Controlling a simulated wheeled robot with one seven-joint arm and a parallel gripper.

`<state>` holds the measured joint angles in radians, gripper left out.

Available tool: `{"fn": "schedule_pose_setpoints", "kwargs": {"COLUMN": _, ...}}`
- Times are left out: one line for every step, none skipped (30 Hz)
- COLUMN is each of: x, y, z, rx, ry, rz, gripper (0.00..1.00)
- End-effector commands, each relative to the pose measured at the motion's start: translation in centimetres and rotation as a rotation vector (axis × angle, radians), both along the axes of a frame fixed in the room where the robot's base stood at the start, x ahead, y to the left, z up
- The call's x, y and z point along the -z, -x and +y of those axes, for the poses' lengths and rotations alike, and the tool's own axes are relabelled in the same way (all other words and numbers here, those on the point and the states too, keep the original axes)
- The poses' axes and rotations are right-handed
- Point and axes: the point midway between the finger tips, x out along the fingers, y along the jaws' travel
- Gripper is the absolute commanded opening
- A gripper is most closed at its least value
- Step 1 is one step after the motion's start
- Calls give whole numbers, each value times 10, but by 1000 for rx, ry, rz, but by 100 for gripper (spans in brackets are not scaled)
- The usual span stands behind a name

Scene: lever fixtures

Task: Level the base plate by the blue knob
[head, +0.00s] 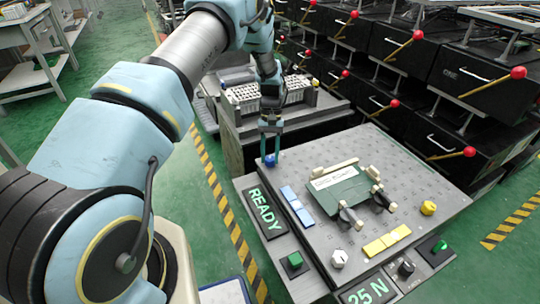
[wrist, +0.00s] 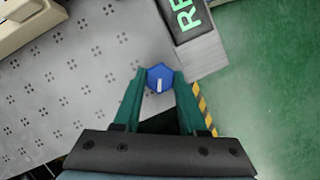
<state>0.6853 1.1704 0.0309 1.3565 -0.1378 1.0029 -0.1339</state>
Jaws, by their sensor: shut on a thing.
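The blue knob (head: 269,160) sits at the back left corner of the grey base plate (head: 420,175). In the wrist view the blue knob (wrist: 160,78) is a six-sided blue cap with a white mark, between my fingertips. My gripper (head: 270,140) reaches down over that corner with its green fingers. In the wrist view my gripper (wrist: 158,82) is shut on the blue knob, one finger on each side. The base plate also shows in the wrist view (wrist: 75,105), with its dotted hole pattern. I cannot tell whether the plate is level.
The plate carries a green block with clamps (head: 340,188), blue and yellow bars, a yellow knob (head: 428,208) and a white knob (head: 339,258). A READY display (head: 264,212) lies along the left edge. Black drawers with red-tipped levers (head: 470,85) stand behind. Green floor lies left.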

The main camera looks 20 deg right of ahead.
Motion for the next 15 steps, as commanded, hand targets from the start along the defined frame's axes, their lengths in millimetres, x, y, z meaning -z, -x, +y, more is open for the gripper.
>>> {"fn": "schedule_pose_setpoints", "kwargs": {"x": 0, "y": 0, "z": 0, "rx": 1, "ry": 0, "rz": 0, "gripper": 0}}
{"fn": "schedule_pose_setpoints", "kwargs": {"x": 0, "y": 0, "z": 0, "rx": 1, "ry": 0, "rz": 1, "gripper": 43}}
{"fn": "schedule_pose_setpoints", "kwargs": {"x": 0, "y": 0, "z": 0, "rx": 1, "ry": 0, "rz": 1, "gripper": 48}}
{"fn": "schedule_pose_setpoints", "kwargs": {"x": 0, "y": 0, "z": 0, "rx": 1, "ry": 0, "rz": 1, "gripper": 51}}
{"fn": "schedule_pose_setpoints", "kwargs": {"x": 0, "y": 0, "z": 0, "rx": 1, "ry": 0, "rz": 1, "gripper": 55}}
{"fn": "schedule_pose_setpoints", "kwargs": {"x": 0, "y": 0, "z": 0, "rx": 1, "ry": 0, "rz": 1, "gripper": 59}}
{"fn": "schedule_pose_setpoints", "kwargs": {"x": 0, "y": 0, "z": 0, "rx": 1, "ry": 0, "rz": 0, "gripper": 62}}
{"fn": "schedule_pose_setpoints", "kwargs": {"x": 0, "y": 0, "z": 0, "rx": 1, "ry": 0, "rz": 0, "gripper": 66}}
{"fn": "schedule_pose_setpoints", "kwargs": {"x": 0, "y": 0, "z": 0, "rx": 1, "ry": 0, "rz": 0, "gripper": 70}}
{"fn": "schedule_pose_setpoints", "kwargs": {"x": 0, "y": 0, "z": 0, "rx": 1, "ry": 0, "rz": 0, "gripper": 71}}
{"fn": "schedule_pose_setpoints", "kwargs": {"x": 0, "y": 0, "z": 0, "rx": 1, "ry": 0, "rz": 0, "gripper": 71}}
{"fn": "schedule_pose_setpoints", "kwargs": {"x": 0, "y": 0, "z": 0, "rx": 1, "ry": 0, "rz": 0, "gripper": 71}}
{"fn": "schedule_pose_setpoints", "kwargs": {"x": 0, "y": 0, "z": 0, "rx": 1, "ry": 0, "rz": 0, "gripper": 71}}
{"fn": "schedule_pose_setpoints", "kwargs": {"x": 0, "y": 0, "z": 0, "rx": 1, "ry": 0, "rz": 0, "gripper": 71}}
{"fn": "schedule_pose_setpoints", "kwargs": {"x": 0, "y": 0, "z": 0, "rx": 1, "ry": 0, "rz": 0, "gripper": 71}}
